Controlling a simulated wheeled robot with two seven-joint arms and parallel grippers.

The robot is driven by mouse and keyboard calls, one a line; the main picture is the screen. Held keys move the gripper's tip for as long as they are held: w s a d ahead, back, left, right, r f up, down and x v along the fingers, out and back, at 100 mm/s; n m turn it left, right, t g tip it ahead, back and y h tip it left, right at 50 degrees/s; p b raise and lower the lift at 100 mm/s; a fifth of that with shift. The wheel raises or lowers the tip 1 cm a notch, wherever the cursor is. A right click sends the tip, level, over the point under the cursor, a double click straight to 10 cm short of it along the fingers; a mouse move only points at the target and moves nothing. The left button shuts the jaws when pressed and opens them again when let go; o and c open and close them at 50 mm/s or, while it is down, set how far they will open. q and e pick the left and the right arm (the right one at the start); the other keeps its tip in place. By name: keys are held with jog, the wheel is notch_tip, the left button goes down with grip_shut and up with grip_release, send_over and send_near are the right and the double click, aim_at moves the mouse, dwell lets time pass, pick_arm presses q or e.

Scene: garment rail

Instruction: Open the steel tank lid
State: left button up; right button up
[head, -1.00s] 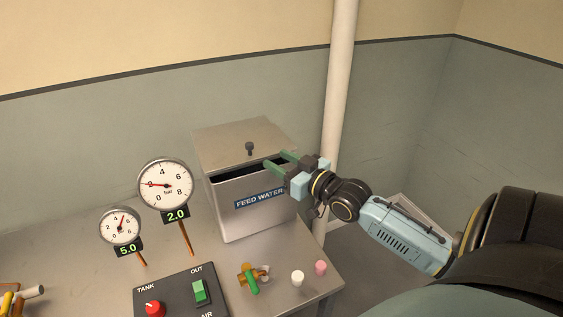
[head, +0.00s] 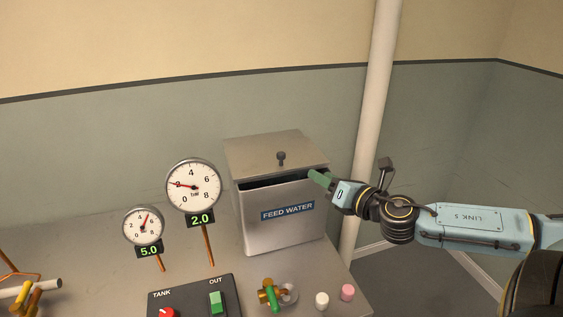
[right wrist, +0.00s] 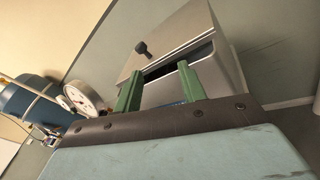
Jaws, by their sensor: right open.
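The steel tank (head: 283,222) is a grey box marked FEED WATER, standing on the bench. Its flat lid (head: 265,152) has a dark knob (head: 281,158) near the front edge. A dark gap shows under the lid's front edge, above the tank's front wall. My right gripper (head: 318,177) is at the tank's front right corner, seen nearly edge-on; I cannot tell whether it touches. In the right wrist view its green fingers (right wrist: 158,84) are apart with nothing held, pointing at the tank (right wrist: 202,68), with the knob (right wrist: 142,49) beyond, left of centre. My left gripper is out of view.
Two round gauges (head: 194,186) (head: 143,225) on copper stems stand left of the tank. A control box (head: 190,297), a brass valve with a green handle (head: 272,295) and white and pink knobs (head: 322,300) (head: 348,292) are in front. A pale vertical pipe (head: 378,90) rises behind at right.

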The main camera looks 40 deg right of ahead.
aim_at(284, 155)
jog(key=w+n+b, duration=0.1)
jog(key=w+n, duration=0.1)
jog(key=w+a+r+n+b, duration=0.1)
jog(key=w+n, duration=0.1)
jog(key=w+a+n+t+y+b, duration=0.1)
jog(key=w+n, duration=0.1)
jog(key=shift+w+a+r, duration=0.25)
jog(key=shift+w+r, duration=0.1)
jog(key=shift+w, duration=0.05)
jog(key=shift+w+a+f+p, duration=0.1)
jog(key=shift+w+p, duration=0.1)
jog(key=shift+w, duration=0.85)
jog(key=shift+w+a+p, duration=0.15)
jog(key=shift+w+p, duration=0.05)
jog(key=shift+w, duration=0.9)
jog(key=shift+w+a+f+p, duration=0.1)
jog(key=shift+w+p, duration=0.1)
jog(key=shift+w, duration=0.85)
